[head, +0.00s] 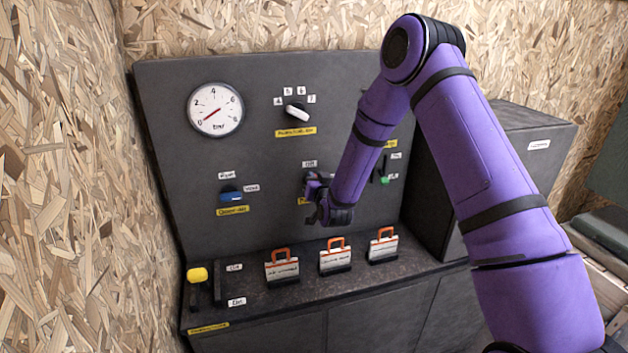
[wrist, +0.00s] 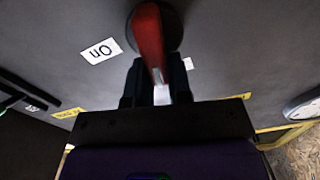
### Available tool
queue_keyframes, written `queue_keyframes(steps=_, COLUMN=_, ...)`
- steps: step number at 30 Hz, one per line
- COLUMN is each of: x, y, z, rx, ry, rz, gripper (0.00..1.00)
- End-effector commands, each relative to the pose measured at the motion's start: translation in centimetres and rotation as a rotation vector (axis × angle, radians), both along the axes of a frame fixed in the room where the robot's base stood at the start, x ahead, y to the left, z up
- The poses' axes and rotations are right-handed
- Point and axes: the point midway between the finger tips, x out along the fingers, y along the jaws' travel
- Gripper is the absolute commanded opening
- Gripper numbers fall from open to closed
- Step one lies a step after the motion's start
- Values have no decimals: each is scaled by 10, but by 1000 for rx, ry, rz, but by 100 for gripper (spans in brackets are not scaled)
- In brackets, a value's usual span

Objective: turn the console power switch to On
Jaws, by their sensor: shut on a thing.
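The console power switch has a red handle (wrist: 150,38) on a dark round base, seen in the wrist view. My gripper (wrist: 158,88) is shut on this red handle, with a dark finger on each side. The handle points down the wrist picture, between the fingers, not at the On label (wrist: 101,51), which lies to its left and reads upside down. Another white label (wrist: 188,63) is partly hidden beside the right finger. In the head view, my gripper (head: 318,196) is at the console panel (head: 270,150), below a small white label (head: 309,164), and hides the switch.
A round gauge (head: 216,109), a white selector knob (head: 296,112) and a blue switch (head: 231,196) are on the panel. A green-tipped lever (head: 384,180) is just right of my wrist. A yellow-knobbed lever (head: 197,275) and several orange-handled blocks (head: 336,257) stand on the ledge below.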

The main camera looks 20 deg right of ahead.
Motion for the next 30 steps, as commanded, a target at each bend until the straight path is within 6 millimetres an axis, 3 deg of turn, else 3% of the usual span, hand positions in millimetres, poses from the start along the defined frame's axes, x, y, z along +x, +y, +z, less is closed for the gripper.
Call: queue_keyframes(steps=30, x=-1, y=-20, z=-17, rx=959, ry=3, rz=-3, gripper=0)
